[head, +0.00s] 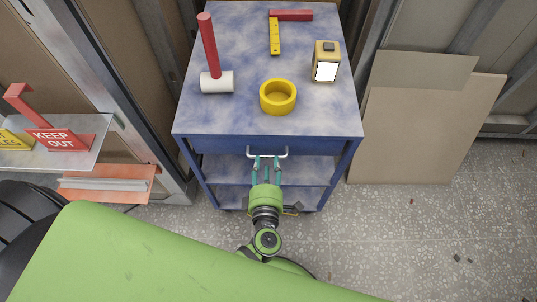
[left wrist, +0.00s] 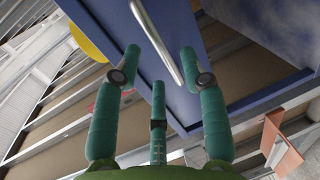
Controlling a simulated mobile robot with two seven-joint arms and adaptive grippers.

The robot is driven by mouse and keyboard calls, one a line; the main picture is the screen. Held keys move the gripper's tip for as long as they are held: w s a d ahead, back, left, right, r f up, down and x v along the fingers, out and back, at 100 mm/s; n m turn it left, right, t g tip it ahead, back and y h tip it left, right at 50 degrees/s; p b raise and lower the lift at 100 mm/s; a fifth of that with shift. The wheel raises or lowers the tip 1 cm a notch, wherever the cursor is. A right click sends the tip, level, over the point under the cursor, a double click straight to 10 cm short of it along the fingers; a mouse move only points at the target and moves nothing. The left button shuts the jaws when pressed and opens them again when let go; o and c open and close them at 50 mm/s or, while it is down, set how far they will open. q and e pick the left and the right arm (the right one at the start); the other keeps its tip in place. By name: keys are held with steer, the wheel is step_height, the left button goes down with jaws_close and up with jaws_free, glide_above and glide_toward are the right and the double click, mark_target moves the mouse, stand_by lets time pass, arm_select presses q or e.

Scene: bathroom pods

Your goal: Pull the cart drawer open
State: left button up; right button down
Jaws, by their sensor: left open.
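The blue cart (head: 190,118) stands ahead of me with a marbled top. Its drawer (head: 225,144) is just under the top and looks shut. A silver bar handle (head: 267,154) sits on the drawer front. My left gripper (head: 266,162) is open right at the handle, its teal fingers pointing at it. In the left wrist view the handle (left wrist: 157,42) runs between the spread fingers of the gripper (left wrist: 160,70); I cannot tell whether they touch it. My right gripper is not in view.
On the cart top are a mallet (head: 216,82), a yellow ring (head: 278,97), a yellow device (head: 326,62) and a red-and-yellow square (head: 275,36). Boards (head: 425,130) lean at the right. A sign shelf (head: 60,150) is at the left.

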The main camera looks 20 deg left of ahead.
mark_target(267, 157)
arm_select(q)
steer(key=shift+x, duration=2.2)
steer(key=shift+s, duration=0.1)
jaws_close()
